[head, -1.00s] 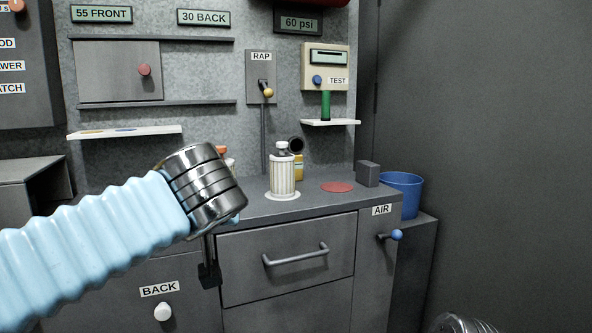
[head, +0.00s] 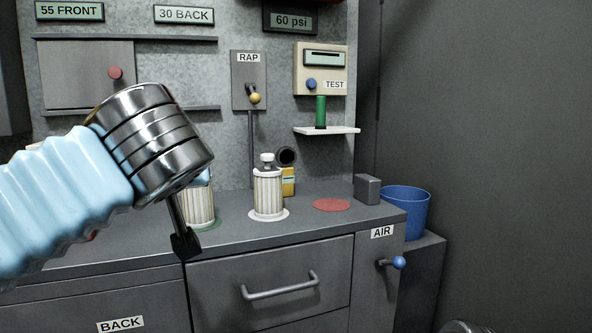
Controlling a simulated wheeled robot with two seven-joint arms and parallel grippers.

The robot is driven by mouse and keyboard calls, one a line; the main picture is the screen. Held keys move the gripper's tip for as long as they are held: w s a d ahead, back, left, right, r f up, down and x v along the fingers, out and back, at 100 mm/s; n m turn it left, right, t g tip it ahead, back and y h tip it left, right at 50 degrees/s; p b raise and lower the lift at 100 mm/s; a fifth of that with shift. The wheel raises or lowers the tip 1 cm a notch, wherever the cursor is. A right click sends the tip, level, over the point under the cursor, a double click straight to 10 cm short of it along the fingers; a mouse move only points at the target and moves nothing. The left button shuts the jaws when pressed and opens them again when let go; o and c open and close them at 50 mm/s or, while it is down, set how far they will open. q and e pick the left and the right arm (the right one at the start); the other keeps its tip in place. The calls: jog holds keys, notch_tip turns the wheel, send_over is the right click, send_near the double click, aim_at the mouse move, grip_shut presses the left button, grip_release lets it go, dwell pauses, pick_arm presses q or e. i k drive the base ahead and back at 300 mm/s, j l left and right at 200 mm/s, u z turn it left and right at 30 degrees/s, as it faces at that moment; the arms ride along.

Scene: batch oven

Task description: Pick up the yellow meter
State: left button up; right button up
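The yellow meter (head: 288,183) stands on the counter, partly hidden behind a striped canister (head: 268,193). A dark round piece (head: 287,156) shows just above the meter. My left gripper (head: 186,243) hangs down in front of the counter's front edge, left of the meter and nearer to me. Only one dark finger shows clearly, so its opening cannot be judged. It is apart from the meter. My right gripper is not in view; only a bit of metal of my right arm shows at the bottom edge.
A second striped canister (head: 199,207) stands behind my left gripper. A red disc (head: 332,205), a grey block (head: 367,189) and a blue bucket (head: 405,207) are to the right. A shelf (head: 328,131) with a green cylinder (head: 320,112) juts out above. A drawer handle (head: 280,288) protrudes below.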

aim_at(286, 157)
jog(key=i+l, duration=1.15)
jog(key=i, duration=0.2)
